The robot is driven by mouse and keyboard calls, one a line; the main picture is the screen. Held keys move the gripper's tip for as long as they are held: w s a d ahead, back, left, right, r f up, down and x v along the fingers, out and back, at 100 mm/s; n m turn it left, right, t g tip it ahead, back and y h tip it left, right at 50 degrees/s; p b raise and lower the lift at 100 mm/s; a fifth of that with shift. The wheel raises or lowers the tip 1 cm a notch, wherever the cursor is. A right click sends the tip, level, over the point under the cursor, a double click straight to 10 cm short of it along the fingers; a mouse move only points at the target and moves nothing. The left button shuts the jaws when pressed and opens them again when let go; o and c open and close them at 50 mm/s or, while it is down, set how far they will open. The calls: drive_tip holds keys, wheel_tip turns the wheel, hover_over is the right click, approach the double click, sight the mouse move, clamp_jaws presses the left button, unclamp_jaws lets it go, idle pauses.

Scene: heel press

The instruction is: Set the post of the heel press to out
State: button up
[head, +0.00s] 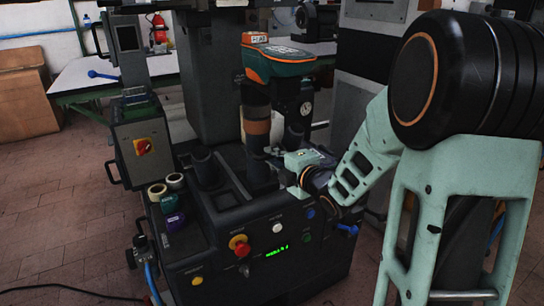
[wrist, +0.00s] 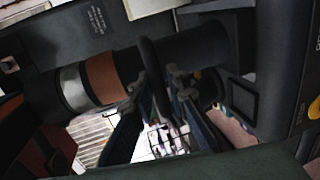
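The heel press (head: 250,225) stands in the middle of the head view. Its dark upright post (head: 258,172) carries a brown band below the orange and green head. In the wrist view the post (wrist: 105,75) lies across the picture, with silver and brown bands. A thin dark bar (wrist: 155,75) stands out across it. My gripper (wrist: 157,82) has its two fingers apart, one on each side of this bar, close to the post; contact cannot be told. In the head view my gripper (head: 281,156) is just right of the post, its fingertips partly hidden.
The press front has a red knob (head: 239,245), coloured buttons and a green display (head: 277,251). Tape rolls (head: 175,181) sit on its left corner. A switch box (head: 142,147) stands at left. My arm fills the right side. Open floor lies at left.

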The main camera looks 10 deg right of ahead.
drive_tip(key=o, duration=0.3)
drive_tip(key=shift+s, duration=0.1)
drive_tip(key=v, duration=1.2)
